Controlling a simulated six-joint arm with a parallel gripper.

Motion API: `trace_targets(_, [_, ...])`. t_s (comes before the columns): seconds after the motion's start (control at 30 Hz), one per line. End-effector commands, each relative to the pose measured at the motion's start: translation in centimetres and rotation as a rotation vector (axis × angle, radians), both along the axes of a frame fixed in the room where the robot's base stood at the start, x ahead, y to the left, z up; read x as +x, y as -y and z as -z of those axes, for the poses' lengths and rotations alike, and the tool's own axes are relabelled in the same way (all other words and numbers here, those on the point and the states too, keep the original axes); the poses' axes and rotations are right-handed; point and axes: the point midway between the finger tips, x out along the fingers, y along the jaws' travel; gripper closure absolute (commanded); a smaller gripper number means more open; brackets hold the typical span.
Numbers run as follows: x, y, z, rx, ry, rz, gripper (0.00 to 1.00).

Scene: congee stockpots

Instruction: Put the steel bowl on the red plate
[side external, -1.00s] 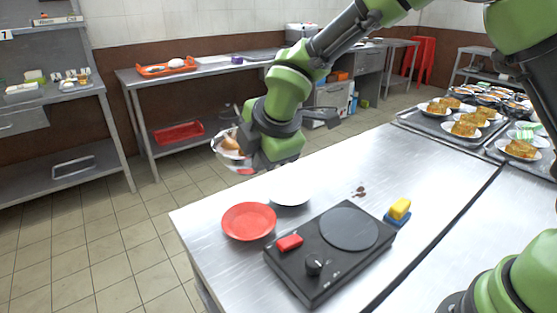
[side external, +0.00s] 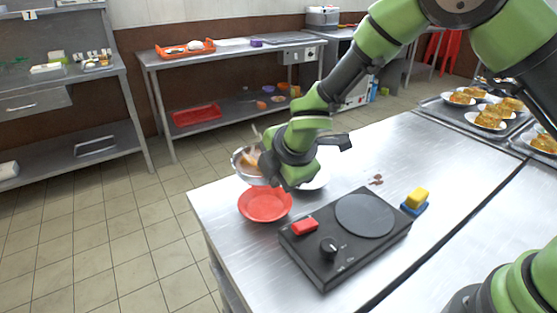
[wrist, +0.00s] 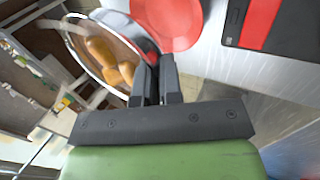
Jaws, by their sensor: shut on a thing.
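The steel bowl (side external: 243,171) is tilted and holds brown rounded food pieces. It hangs just behind and above the red plate (side external: 265,205) in the side view. In the wrist view the steel bowl (wrist: 82,34) is at the upper left, with the red plate (wrist: 172,24) right of it. My gripper (wrist: 155,62) is shut on the bowl's rim. In the side view the arm hides the fingertips and part of the bowl. The red plate lies flat and empty on the metal table near its left corner.
A white plate (side external: 316,180) is behind, partly hidden. A yellow and blue sponge (side external: 416,200) lies farther right. Food trays (side external: 480,135) stand at the back right.

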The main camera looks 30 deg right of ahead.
Motion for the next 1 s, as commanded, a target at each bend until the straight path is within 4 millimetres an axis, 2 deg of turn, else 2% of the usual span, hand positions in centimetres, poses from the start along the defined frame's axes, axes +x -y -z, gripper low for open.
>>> trace_targets(0.5, [0.0,0.0,5.2,-0.001,-0.003,-0.002,1.0])
trace_targets(0.7, [0.0,0.0,6.2,0.002,-0.001,-0.001,1.0])
trace_targets(1.0, [0.0,0.0,6.5,0.004,-0.001,0.0,1.0])
